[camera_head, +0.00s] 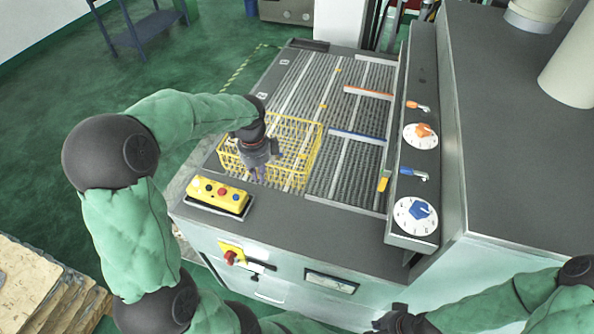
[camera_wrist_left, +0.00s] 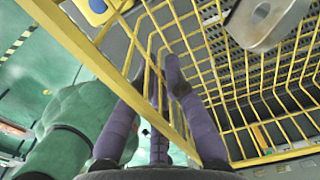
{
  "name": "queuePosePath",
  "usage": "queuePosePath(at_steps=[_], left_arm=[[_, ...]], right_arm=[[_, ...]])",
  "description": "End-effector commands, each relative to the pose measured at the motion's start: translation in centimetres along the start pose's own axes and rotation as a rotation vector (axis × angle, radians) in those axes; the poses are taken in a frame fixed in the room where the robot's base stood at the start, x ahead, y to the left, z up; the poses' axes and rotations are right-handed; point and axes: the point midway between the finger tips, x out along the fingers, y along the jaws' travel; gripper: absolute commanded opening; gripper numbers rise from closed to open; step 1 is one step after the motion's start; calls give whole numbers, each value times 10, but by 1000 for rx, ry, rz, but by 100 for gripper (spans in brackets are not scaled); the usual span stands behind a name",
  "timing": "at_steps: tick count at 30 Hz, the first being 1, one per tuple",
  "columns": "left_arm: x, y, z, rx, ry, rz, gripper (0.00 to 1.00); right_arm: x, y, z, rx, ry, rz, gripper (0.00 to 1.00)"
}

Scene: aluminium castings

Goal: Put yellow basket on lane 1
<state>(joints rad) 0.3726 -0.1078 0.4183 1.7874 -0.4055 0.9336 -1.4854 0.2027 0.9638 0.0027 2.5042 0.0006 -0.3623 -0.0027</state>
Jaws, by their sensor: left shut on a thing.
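The yellow wire basket (camera_head: 305,150) is over the near left part of the ribbed lane bed (camera_head: 352,176) on the grey machine. I cannot tell whether it rests on the bed or hangs just above it. My left gripper (camera_head: 257,172) is shut on the basket's near left side. In the left wrist view, purple fingers (camera_wrist_left: 165,95) close around the basket's yellow wires (camera_wrist_left: 215,62). Small pale lane markers (camera_head: 262,95) sit on the bed's left edge; their numbers are too small to read. My right gripper (camera_head: 398,318) is at the bottom edge, away from the basket, its fingers unclear.
Blue (camera_head: 357,137) and orange (camera_head: 367,92) bars cross the right-hand lanes. A raised panel with dials (camera_head: 416,214) borders the bed on the right. The far lane surface is clear.

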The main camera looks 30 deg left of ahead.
Motion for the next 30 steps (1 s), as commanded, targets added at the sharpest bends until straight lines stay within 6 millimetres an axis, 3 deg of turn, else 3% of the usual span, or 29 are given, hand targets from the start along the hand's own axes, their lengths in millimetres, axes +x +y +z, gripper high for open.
queuePosePath(at_steps=[6,15,26,30], left_arm=[[20,-38,-27,3,1,-1,0],[63,-71,-52,0,1,-2,0],[84,-85,-61,0,0,-3,0],[101,-85,-62,-1,1,0,0]], right_arm=[[-6,-2,0,0,1,0,0],[-9,-3,0,0,1,0,0],[-10,-4,0,0,1,0,0],[-13,-5,0,0,1,0,0]])
